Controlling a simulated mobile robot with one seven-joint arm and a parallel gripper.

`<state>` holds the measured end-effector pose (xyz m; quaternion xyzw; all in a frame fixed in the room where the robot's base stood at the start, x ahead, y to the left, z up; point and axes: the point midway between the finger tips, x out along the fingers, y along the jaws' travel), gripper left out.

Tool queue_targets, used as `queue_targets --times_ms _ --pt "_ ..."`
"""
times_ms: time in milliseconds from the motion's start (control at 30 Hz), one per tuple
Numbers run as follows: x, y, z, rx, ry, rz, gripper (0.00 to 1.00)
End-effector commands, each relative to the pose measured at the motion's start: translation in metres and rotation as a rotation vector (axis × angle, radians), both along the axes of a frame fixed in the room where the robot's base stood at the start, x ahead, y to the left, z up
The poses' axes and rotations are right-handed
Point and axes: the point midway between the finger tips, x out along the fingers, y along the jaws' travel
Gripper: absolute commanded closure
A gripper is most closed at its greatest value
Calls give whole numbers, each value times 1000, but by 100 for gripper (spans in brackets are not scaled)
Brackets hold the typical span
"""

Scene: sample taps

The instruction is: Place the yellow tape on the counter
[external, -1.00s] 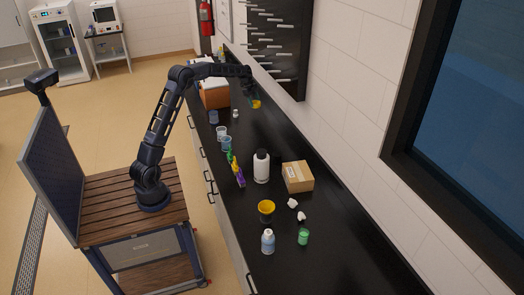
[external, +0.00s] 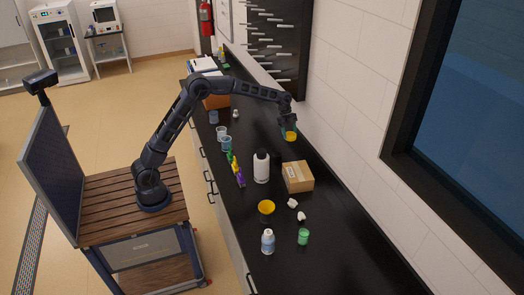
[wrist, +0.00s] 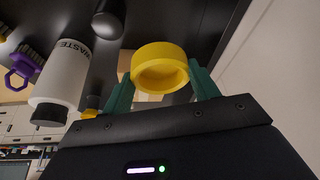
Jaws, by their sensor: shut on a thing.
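The yellow tape (external: 291,136) is a ring held in my gripper (external: 289,128), above the black counter (external: 334,226). In the wrist view the yellow tape (wrist: 160,68) sits between the two green fingers of my gripper (wrist: 162,82), which are shut on it from both sides. In the external view the tape is beyond the cardboard box, towards the wall side. Its exact height over the counter is hard to tell.
A white bottle (external: 261,167) and a cardboard box (external: 298,177) stand near the tape. A yellow cup (external: 266,208), a blue-capped bottle (external: 268,242) and a green cup (external: 303,237) stand nearer the camera. The counter's near right is clear.

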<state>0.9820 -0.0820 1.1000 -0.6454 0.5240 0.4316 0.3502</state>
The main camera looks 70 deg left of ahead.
Motion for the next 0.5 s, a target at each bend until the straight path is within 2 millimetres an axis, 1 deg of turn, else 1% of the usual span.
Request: queue_targets --times_ms 33,100,167,200,267,300,367,400,467,500 --pt "0 -26 1 0 0 -31 71" --pt "0 -56 3 0 0 -68 71" --pt "-2 -82 4 0 0 -100 71" --pt "-3 -100 4 0 -1 -122 71" --pt "-6 -127 6 0 -1 -153 71" --pt "-8 -144 6 -1 -1 -175 71" --pt "-13 -170 7 -1 0 -207 71" --pt "-16 -188 8 -1 0 -228 71" --pt "-22 -214 9 -1 -1 -261 71" --pt "-26 -230 10 0 0 -281 71"
